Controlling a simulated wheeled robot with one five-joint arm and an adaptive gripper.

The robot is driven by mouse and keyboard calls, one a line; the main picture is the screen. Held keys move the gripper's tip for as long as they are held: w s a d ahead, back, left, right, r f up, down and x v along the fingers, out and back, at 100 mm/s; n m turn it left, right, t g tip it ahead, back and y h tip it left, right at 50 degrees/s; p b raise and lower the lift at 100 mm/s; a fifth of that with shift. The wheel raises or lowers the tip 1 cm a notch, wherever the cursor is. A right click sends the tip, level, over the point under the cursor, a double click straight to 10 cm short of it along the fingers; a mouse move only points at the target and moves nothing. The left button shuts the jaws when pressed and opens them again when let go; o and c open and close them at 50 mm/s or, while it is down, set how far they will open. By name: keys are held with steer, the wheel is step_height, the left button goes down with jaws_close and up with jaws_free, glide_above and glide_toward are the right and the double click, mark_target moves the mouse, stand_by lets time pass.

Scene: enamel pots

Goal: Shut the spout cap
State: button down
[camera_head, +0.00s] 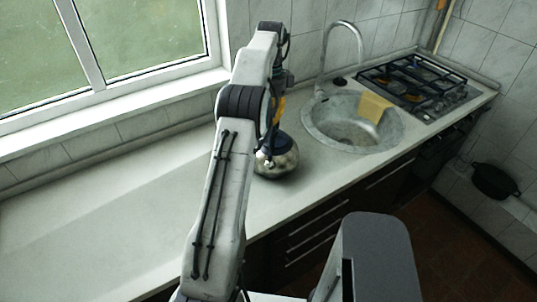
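A shiny metal kettle (278,163) with a dark upper part stands on the pale countertop, just beyond my arm and left of the sink. A short stub that looks like its spout (266,160) shows on its near left side. The spout cap is too small and dark to make out, so I cannot tell whether it is open or shut. My gripper (277,112) is at the end of my arm, just above the kettle and largely hidden behind the arm. A yellow part shows there. I cannot see the fingertips or any contact.
A round sink (385,142) with a curved faucet (343,24) and a yellow cloth (375,106) lies to the right. A gas stove (420,82) is beyond it. A dark pan (494,181) hangs at far right. The countertop (90,225) on the left is clear beneath the window.

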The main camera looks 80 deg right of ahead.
mark_target(269, 155)
steer(key=f, duration=0.9)
steer(key=a+f, duration=0.1)
steer(key=f, duration=0.3)
steer(key=shift+a+f+p, duration=0.1)
steer(key=shift+f+p, duration=0.05)
steer(key=shift+p, duration=0.15)
steer(key=shift+f, duration=0.1)
steer(key=b, duration=0.2)
steer(key=shift+f+h+b, duration=0.3)
steer(key=b, duration=0.2)
steer(key=h+b, duration=0.1)
steer(key=b, duration=0.1)
steer(key=shift+a+f, duration=0.1)
steer(key=shift+f, duration=0.15)
steer(key=shift+h+b, duration=0.3)
steer(key=shift+b, duration=0.25)
steer(key=shift+a, duration=0.1)
steer(key=shift+r, duration=0.25)
steer(key=shift+d+r+p, duration=0.3)
steer(key=shift+d+p, duration=0.4)
steer(key=shift+p, duration=0.15)
